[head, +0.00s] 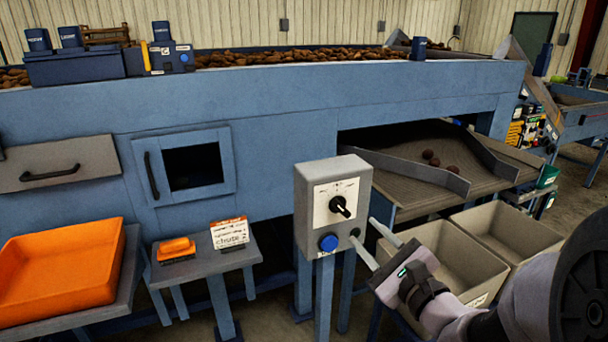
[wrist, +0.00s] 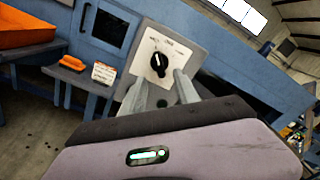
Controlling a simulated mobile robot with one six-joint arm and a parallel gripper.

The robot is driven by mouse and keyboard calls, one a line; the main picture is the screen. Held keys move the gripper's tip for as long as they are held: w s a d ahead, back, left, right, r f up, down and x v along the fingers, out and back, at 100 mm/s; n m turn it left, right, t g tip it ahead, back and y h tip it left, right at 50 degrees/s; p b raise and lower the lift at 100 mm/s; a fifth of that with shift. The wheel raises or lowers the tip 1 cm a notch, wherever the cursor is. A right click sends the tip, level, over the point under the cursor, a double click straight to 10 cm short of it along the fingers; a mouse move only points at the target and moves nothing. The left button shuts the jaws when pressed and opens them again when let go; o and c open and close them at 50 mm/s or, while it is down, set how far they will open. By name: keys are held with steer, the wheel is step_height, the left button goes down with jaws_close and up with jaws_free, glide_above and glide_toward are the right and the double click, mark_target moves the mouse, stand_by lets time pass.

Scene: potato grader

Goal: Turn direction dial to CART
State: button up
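The direction dial (head: 340,206) is a black knob on a white, marked plate on the front of a grey control box (head: 303,205). Its lettering is too small to read in the head view, and I cannot tell which label the pointer marks. The dial also shows in the wrist view (wrist: 158,62). A blue button (head: 328,242) sits below it, with a dark round button (head: 355,235) to its right. My gripper (head: 364,238) is open and empty, its two pale fingers pointing at the box, just below and right of the dial. In the wrist view the fingertips (wrist: 163,82) lie around the dial's lower edge.
Two beige bins (head: 440,262) stand to the right, below a chute (head: 425,160) with several potatoes. A small table (head: 235,258) at left holds an orange object (head: 176,249) and a sign (head: 229,233). An orange tray (head: 60,272) is farther left. The blue grader (head: 260,115) stands behind.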

mark_target(343, 211)
steer(key=b+x, duration=0.1)
steer(key=x, duration=0.7)
steer(key=shift+f+b, duration=0.2)
steer(key=shift+b, duration=0.15)
steer(key=shift+w+a, duration=0.25)
steer(key=shift+w, duration=0.25)
steer(key=shift+c, duration=0.5)
jaws_close()
